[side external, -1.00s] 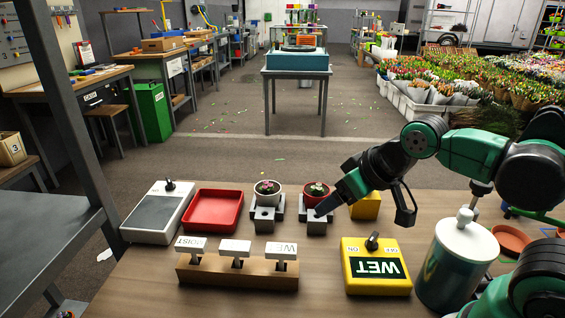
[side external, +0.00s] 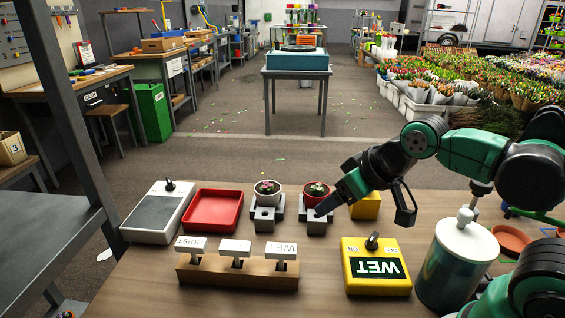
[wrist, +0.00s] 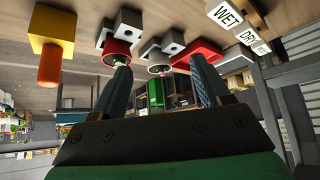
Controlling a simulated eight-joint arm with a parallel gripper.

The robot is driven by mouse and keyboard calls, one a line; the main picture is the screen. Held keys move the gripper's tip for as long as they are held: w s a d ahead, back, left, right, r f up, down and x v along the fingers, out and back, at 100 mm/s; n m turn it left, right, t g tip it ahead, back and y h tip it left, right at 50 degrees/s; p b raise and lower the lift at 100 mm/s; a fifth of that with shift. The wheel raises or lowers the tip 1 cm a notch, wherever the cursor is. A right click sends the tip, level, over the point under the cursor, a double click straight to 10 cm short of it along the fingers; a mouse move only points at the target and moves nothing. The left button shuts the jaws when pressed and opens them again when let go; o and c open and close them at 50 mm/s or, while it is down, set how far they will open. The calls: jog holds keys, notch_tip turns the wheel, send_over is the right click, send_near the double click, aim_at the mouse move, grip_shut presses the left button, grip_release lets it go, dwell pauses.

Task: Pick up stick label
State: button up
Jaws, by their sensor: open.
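Three white stick labels stand upright in a wooden rack (side external: 237,275) at the front left of the table. The left label (side external: 190,243) seems to read MOIST, the middle label (side external: 236,247) looks blank here, and the right label (side external: 282,250) starts with WE. In the wrist view the WET label (wrist: 226,14) and DRY label (wrist: 247,36) are at the upper right, with the third label (wrist: 261,49) beside them. My gripper (wrist: 160,68) is open and empty. In the side view my gripper (side external: 325,207) is beside the red pot, right of and behind the rack.
A white pot (side external: 267,195) and a red pot (side external: 315,195) with small plants sit in grey holders. A red tray (side external: 213,210) and a grey pad box (side external: 158,213) are left. A yellow WET box (side external: 376,270), yellow block (side external: 366,206) and lidded canister (side external: 455,265) are right.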

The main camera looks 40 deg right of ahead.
aim_at(283, 248)
dwell(0.8)
jog(key=a+f+n+g+y, duration=0.1)
jog(key=a+n, duration=0.1)
jog(key=w+a+f+n+g+y, duration=0.1)
jog(key=a+n, duration=0.1)
jog(key=n, duration=0.1)
jog(key=w+a+f+n+g, duration=0.1)
jog(key=a+n, duration=0.1)
jog(key=n, duration=0.1)
jog(key=shift+w+a+f+g+y, duration=0.1)
jog(key=shift+w+f+g+y, duration=0.1)
jog(key=shift+g+y, duration=0.15)
jog(key=shift+a+f+n+y, duration=0.3)
jog(key=shift+a+n, duration=0.1)
jog(key=shift+n, duration=0.1)
jog(key=shift+x, duration=2.8)
jog(key=shift+c, duration=0.3)
grip_shut()
